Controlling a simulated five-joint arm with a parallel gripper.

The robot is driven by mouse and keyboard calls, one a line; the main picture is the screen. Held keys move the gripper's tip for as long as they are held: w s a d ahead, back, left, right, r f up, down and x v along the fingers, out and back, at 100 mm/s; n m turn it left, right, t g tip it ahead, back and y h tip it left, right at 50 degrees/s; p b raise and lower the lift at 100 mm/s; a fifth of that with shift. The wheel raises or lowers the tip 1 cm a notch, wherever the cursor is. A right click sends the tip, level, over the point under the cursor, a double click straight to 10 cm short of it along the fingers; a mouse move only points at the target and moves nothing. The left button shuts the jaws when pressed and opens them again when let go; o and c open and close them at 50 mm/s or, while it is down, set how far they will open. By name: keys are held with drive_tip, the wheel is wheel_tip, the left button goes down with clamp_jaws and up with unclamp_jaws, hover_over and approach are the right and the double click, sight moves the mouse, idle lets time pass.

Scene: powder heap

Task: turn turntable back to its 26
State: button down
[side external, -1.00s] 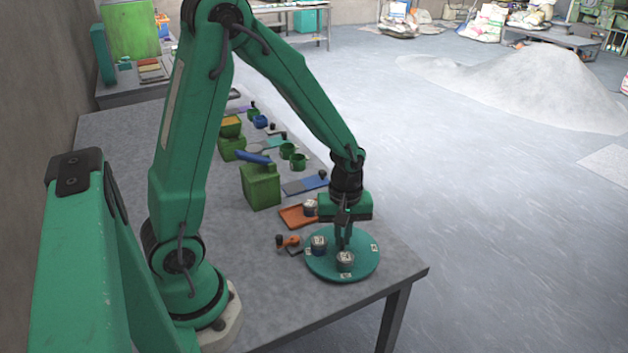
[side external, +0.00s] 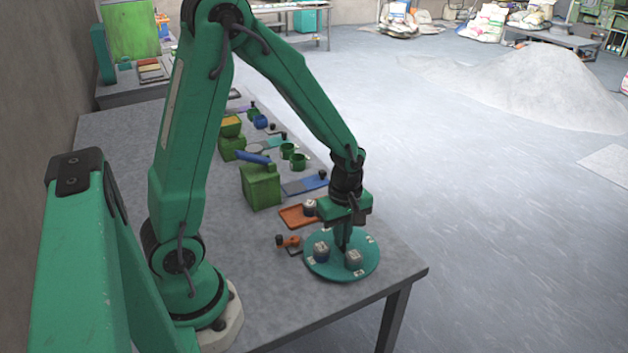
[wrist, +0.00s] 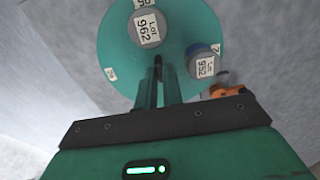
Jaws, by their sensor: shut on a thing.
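The turntable (side external: 332,274) is a round green disc near the table's front right corner, with small white number tags around its rim. It also shows in the wrist view (wrist: 118,48). Two lidded jars stand on it: a grey one marked Lot 962 (wrist: 150,27) and a bluish one marked 952 (wrist: 205,62). My gripper (wrist: 158,68) points down over the disc's middle, its fingers close together on a small dark knob (wrist: 158,60). The knob is mostly hidden by the fingers. The tag numbers are partly cut off or too small to read surely.
An orange tray (side external: 293,217) with a grey jar (side external: 309,207) lies just behind the turntable. An orange-handled tool (side external: 288,241) lies at its left. A green box (side external: 262,187) stands farther back. The table's edge is close on the right.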

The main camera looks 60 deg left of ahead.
drive_tip(key=c, duration=1.7)
unclamp_jaws()
drive_tip(key=shift+r, duration=0.15)
drive_tip(key=shift+r, duration=3.6)
